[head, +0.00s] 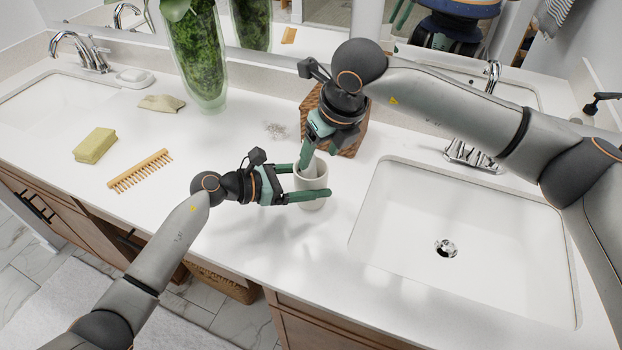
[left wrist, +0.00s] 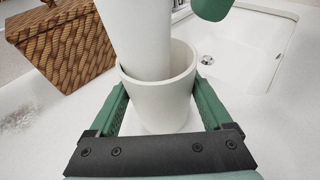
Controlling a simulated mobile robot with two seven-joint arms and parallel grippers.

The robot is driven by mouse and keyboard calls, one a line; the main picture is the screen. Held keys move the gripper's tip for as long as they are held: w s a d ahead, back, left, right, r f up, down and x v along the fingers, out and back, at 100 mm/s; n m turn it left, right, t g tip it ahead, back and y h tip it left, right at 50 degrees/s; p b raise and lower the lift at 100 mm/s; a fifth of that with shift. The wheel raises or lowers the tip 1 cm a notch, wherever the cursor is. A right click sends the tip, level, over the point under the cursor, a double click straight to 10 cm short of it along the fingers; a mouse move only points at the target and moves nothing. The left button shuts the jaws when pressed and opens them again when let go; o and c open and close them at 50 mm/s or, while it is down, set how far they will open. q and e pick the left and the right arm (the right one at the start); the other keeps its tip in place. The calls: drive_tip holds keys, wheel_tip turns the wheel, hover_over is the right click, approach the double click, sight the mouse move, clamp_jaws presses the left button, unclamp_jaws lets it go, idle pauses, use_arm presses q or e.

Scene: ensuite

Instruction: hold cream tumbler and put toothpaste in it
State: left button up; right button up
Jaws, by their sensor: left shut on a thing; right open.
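The cream tumbler (head: 312,181) stands upright near the middle of the counter in the head view. My left gripper (head: 309,184) is shut on it, with one finger on each side. The tumbler (left wrist: 160,103) also fills the space between the fingers in the left wrist view. A white tube, the toothpaste (left wrist: 138,38), has its lower part inside the tumbler and leans left there. My right gripper (head: 311,150) is open just above the tumbler. One green finger of it shows beside the tube, apart from it, in the left wrist view. The toothpaste is mostly hidden in the head view.
A woven basket (head: 348,139) stands close behind the tumbler. The right sink (head: 470,225) lies to its right. A wooden comb (head: 140,171), a yellow-green sponge (head: 95,146), a folded cloth (head: 161,103) and a tall green vase (head: 196,50) are to the left.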

drive_tip(key=v, duration=1.2)
use_arm(q)
drive_tip(key=o, duration=1.4)
drive_tip(key=shift+c, duration=0.2)
drive_tip(key=v, duration=1.2)
drive_tip(key=shift+w, duration=0.1)
drive_tip(key=shift+a, duration=0.2)
use_arm(e)
drive_tip(key=shift+a, duration=0.15)
